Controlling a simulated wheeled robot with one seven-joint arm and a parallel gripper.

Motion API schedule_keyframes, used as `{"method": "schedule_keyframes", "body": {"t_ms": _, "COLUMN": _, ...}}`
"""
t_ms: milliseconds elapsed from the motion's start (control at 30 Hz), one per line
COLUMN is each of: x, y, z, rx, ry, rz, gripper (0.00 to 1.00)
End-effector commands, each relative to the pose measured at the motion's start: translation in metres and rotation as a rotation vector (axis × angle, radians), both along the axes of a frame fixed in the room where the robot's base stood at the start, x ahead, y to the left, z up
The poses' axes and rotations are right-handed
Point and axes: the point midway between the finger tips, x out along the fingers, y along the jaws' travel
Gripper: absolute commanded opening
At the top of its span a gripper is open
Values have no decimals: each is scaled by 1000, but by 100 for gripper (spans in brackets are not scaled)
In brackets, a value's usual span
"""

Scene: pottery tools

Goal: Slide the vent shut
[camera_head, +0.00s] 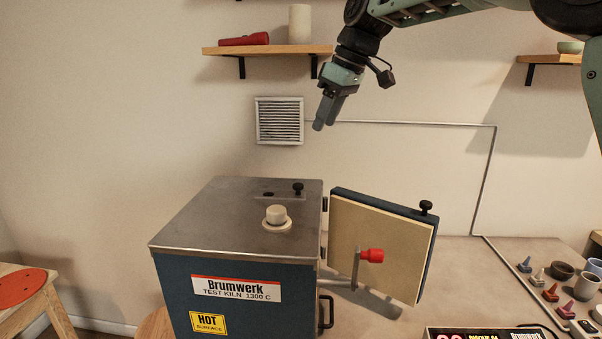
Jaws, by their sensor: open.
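The kiln (236,215) is a blue box with a grey metal top. On its top, near the back right, a flat vent slide with a black knob (298,188) lies beside a dark opening (267,195). The opening looks at least partly uncovered, left of the knob. My gripper (324,122) is open and empty, pointing down, high above and slightly right of the knob, touching nothing.
A pale plug (277,216) stands up from the kiln top. The kiln door (380,245) hangs open at the right, with a red-handled lever (370,255) before it. A wall grille (279,120) and shelf (268,50) are behind. Small tools (549,292) lie at right.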

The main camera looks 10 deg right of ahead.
Motion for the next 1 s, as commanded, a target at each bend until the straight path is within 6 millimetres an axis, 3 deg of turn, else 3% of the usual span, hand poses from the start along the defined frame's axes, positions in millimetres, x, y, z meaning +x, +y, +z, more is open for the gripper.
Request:
{"method": "schedule_keyframes", "body": {"t_ms": 133, "x": 7, "y": -5, "z": 1, "rx": -1, "ry": -9, "rz": 4, "gripper": 46}}
{"method": "schedule_keyframes", "body": {"t_ms": 267, "x": 10, "y": 0, "z": -13, "rx": -1, "ry": -6, "rz": 5, "gripper": 46}}
{"method": "schedule_keyframes", "body": {"t_ms": 800, "x": 37, "y": 33, "z": -114, "rx": -2, "ry": -5, "rz": 4, "gripper": 46}}
{"method": "schedule_keyframes", "body": {"t_ms": 1000, "x": 45, "y": 41, "z": -142, "rx": -2, "ry": -7, "rz": 4, "gripper": 46}}
